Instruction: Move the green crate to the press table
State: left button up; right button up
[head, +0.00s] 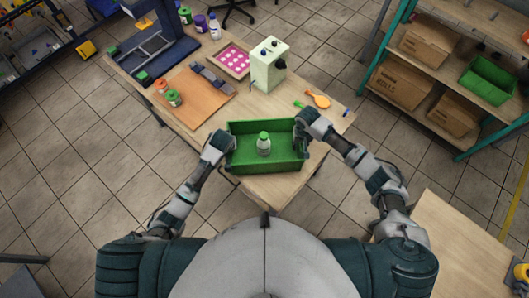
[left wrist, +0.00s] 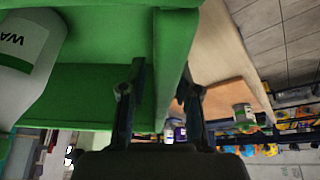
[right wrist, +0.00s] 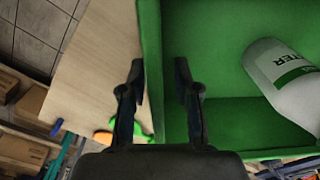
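The green crate (head: 285,166) rests at the near end of the wooden table, with a white bottle with a green cap (head: 264,146) standing in it. My left gripper (head: 217,146) is at the crate's left wall. In the left wrist view its fingers (left wrist: 160,88) straddle the wall (left wrist: 172,45), one inside and one outside, apart. My right gripper (head: 303,128) is at the right wall. In the right wrist view its fingers (right wrist: 160,85) straddle that wall (right wrist: 151,40), with a gap on the inner side. Which table is the press table I cannot tell for sure.
Farther along the table (head: 210,127) are a white-green machine (head: 268,65), a pink-dotted tray (head: 232,59), an orange board (head: 196,97) and a blue-grey press-like frame (head: 155,48). A shelf (head: 445,70) with boxes stands right. Another wooden table (head: 455,245) is at lower right. Tiled floor lies between.

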pick_arm(q)
jog(key=v, duration=1.1)
jog(key=shift+s+r, duration=0.1)
jog(key=shift+r, duration=0.2)
pick_arm(e)
jog(key=shift+r, duration=0.1)
pick_arm(q)
jog(key=shift+r, duration=0.1)
pick_arm(e)
notch_tip(320, 180, up, 12)
jog(key=shift+f, duration=0.15)
pick_arm(q)
jog(key=shift+s, duration=0.15)
pick_arm(e)
jog(key=shift+f, duration=0.1)
